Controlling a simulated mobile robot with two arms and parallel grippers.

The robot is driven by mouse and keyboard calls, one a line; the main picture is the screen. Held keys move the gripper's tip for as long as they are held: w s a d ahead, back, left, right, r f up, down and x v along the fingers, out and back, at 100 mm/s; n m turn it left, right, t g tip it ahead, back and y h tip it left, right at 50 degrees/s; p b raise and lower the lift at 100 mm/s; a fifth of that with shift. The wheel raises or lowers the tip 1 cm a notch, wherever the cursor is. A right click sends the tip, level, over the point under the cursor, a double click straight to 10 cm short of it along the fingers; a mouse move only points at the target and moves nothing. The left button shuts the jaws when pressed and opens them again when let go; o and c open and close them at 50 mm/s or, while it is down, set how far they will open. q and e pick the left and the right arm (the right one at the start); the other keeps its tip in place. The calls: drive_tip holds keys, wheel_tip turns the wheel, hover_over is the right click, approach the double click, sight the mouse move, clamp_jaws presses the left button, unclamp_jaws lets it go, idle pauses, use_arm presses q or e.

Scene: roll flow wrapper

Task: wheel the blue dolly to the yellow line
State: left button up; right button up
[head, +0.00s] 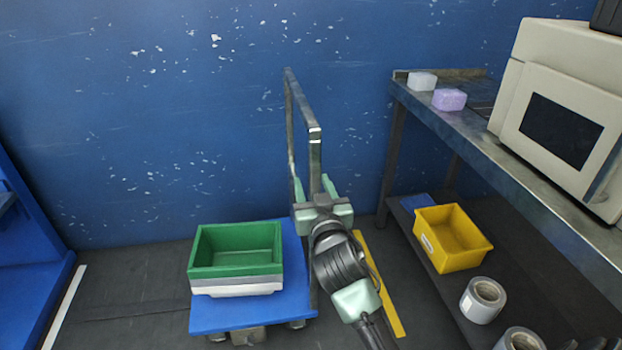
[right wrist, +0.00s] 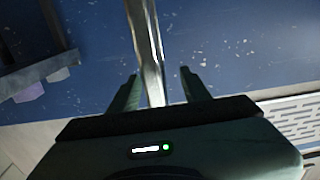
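The blue dolly (head: 208,319) stands on the dark floor in the head view. Its upright metal handle (head: 316,150) rises at its right end. The yellow line (head: 390,305) is on the floor just right of the dolly, partly hidden behind my right arm. My right gripper (head: 314,188) is at the handle's near post. In the right wrist view the post (right wrist: 148,50) runs between the spread fingers of the gripper (right wrist: 162,88), with a gap on each side, so it is open. My left gripper is in neither view.
A green crate (head: 236,272) sits on a pale crate on the dolly. A metal bench (head: 440,112) with a beige machine (head: 550,170) stands at right, a yellow bin (head: 455,262) and rolls (head: 482,300) on its lower shelf.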

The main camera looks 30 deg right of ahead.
sight(315, 191)
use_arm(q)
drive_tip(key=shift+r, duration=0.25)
use_arm(e)
drive_tip(key=shift+v, duration=1.15)
drive_tip(key=shift+p, duration=0.4)
drive_tip(key=f+p, duration=0.1)
drive_tip(key=d+f+p, duration=0.1)
drive_tip(key=f+p, duration=0.1)
drive_tip(key=p, duration=0.1)
drive_tip(key=shift+w+d+f, duration=0.1)
drive_tip(key=shift+w+d, duration=0.15)
drive_tip(key=shift+w, duration=0.15)
drive_tip(key=shift+w+f, duration=0.15)
drive_tip(key=x, duration=0.6)
drive_tip(key=shift+b, duration=0.3)
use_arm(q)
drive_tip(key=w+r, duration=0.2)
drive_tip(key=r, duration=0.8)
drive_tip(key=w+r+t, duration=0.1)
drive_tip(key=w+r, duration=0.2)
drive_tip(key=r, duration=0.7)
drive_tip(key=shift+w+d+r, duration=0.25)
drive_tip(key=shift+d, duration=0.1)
use_arm(e)
drive_tip(key=shift+x, duration=0.8)
clamp_jaws()
